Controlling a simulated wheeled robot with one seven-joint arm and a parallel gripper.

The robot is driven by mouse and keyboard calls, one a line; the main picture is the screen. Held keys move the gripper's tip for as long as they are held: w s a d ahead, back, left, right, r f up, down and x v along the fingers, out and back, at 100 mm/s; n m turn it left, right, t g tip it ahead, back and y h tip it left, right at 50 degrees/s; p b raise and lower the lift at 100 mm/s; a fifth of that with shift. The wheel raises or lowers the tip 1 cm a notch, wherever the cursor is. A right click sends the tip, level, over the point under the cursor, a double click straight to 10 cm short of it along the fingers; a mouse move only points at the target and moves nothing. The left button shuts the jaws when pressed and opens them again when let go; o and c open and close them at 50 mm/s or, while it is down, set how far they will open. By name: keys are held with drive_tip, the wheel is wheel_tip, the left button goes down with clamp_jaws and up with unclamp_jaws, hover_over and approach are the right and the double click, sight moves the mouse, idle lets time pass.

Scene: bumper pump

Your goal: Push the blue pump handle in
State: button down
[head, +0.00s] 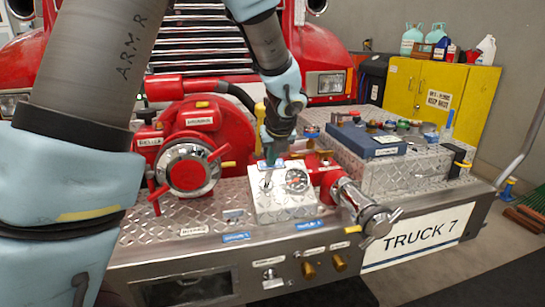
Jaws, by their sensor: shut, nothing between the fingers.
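My gripper (271,150) points down from the dark wrist in the head view, just above and behind the upright silver panel box (283,207) on the truck's bumper. It is shut, with nothing seen between its fingers. A small blue piece (268,164) shows at the top edge of the panel, right below the fingertips. I cannot tell whether it is the pump handle or a label, or whether the fingertips touch it. The panel bears a round gauge (297,180) and a small metal lever (267,183). My wrist hides what lies behind it.
A red pump with a silver cap (188,170) stands left of the panel. A red fitting with a silver outlet (365,212) stands close on the right. A blue case (367,140) lies farther right. A yellow cabinet (440,93) stands behind. Bare tread plate shows between them.

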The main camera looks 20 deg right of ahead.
sight(269, 172)
drive_tip(key=b+x, duration=0.2)
drive_tip(key=x, duration=0.5)
drive_tip(key=shift+f, duration=0.2)
drive_tip(key=shift+w+f, duration=0.1)
drive_tip(key=shift+f, duration=0.05)
